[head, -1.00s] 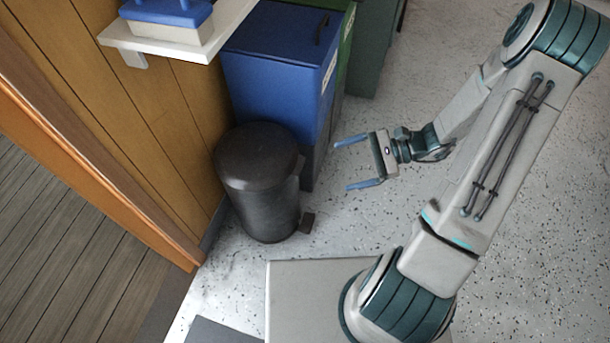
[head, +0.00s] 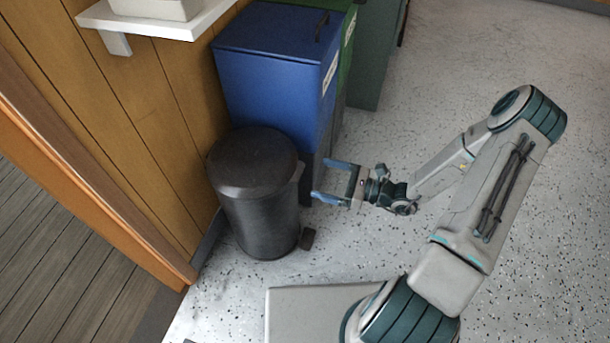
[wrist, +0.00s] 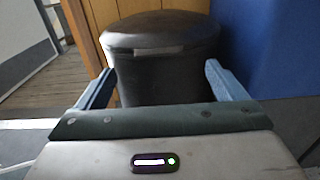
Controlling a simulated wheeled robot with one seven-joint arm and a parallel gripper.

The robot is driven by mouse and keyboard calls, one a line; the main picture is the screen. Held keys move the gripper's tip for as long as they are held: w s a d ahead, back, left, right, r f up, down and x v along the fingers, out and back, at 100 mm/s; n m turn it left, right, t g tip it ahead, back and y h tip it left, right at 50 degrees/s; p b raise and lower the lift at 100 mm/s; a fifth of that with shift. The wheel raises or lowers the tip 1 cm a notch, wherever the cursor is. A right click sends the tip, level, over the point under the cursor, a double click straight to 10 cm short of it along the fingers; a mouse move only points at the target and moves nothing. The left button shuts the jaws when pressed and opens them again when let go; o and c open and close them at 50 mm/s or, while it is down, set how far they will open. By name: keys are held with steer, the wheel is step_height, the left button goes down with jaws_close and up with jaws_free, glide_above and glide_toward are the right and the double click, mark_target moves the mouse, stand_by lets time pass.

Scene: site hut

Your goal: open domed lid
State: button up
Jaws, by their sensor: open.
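The domed lid (head: 254,160) is dark and round, and it sits shut on a dark cylindrical pedal bin (head: 262,222) by the wooden wall. The bin's pedal (head: 308,238) sticks out low on its right side. My gripper (head: 321,178) is open and empty to the right of the bin, near lid height and apart from it as far as I can tell. In the wrist view the lid (wrist: 160,30) is straight ahead, with a lighter tab (wrist: 158,50) on its front rim. My two blue fingers frame the bin's body (wrist: 165,82).
A blue bin (head: 270,65) stands close behind the domed bin, with a green bin (head: 348,60) beyond it. A white shelf (head: 150,25) juts from the wall above. A wooden door frame (head: 100,185) is at left. Speckled floor (head: 480,60) lies clear at the right.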

steer(key=b+x, duration=0.1)
steer(key=x, duration=0.5)
steer(key=shift+a, duration=0.25)
steer(key=shift+c, duration=0.3)
